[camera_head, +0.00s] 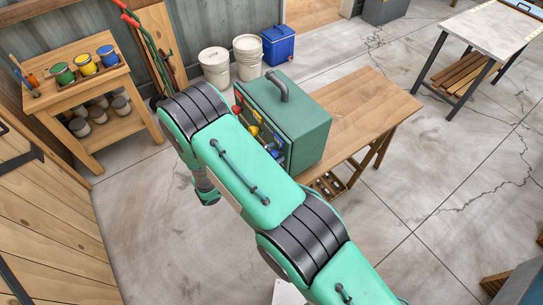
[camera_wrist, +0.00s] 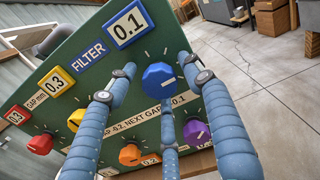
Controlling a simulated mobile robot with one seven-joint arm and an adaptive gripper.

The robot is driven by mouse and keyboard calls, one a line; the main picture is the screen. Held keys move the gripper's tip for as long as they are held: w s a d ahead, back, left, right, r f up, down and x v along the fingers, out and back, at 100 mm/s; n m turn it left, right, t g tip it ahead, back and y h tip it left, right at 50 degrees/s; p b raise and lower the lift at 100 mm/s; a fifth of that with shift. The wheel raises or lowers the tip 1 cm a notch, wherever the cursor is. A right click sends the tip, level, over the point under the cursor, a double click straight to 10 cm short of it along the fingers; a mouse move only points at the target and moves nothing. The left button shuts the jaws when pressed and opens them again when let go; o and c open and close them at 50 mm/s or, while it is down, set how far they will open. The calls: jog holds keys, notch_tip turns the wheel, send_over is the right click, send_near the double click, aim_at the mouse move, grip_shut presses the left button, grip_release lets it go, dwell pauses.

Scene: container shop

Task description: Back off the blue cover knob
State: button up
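The blue cover knob (camera_wrist: 158,77) sits on the front of a green panel, below a blue FILTER label and a plate reading 0.1. A pale pointer line shows on its face. In the wrist view my gripper (camera_wrist: 156,68) is open, with blue segmented fingers at the left, right and below the knob. I see no clear contact; the exact depth of the fingertips is hard to tell. In the head view the green box (camera_head: 309,121) stands on a wooden table, and my arm covers part of its front and my gripper.
Near the blue knob are a purple knob (camera_wrist: 196,132), an orange knob (camera_wrist: 130,155), a yellow knob (camera_wrist: 75,119) and a red knob (camera_wrist: 40,144). The wooden table (camera_head: 365,105) is bare to the right of the box. Open concrete floor lies around it.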

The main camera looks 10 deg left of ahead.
jog(key=c, duration=1)
jog(key=shift+n, duration=0.4)
jog(key=n, duration=0.4)
jog(key=shift+n+p, duration=0.45)
jog(key=shift+n, duration=1.55)
jog(key=o, duration=1.2)
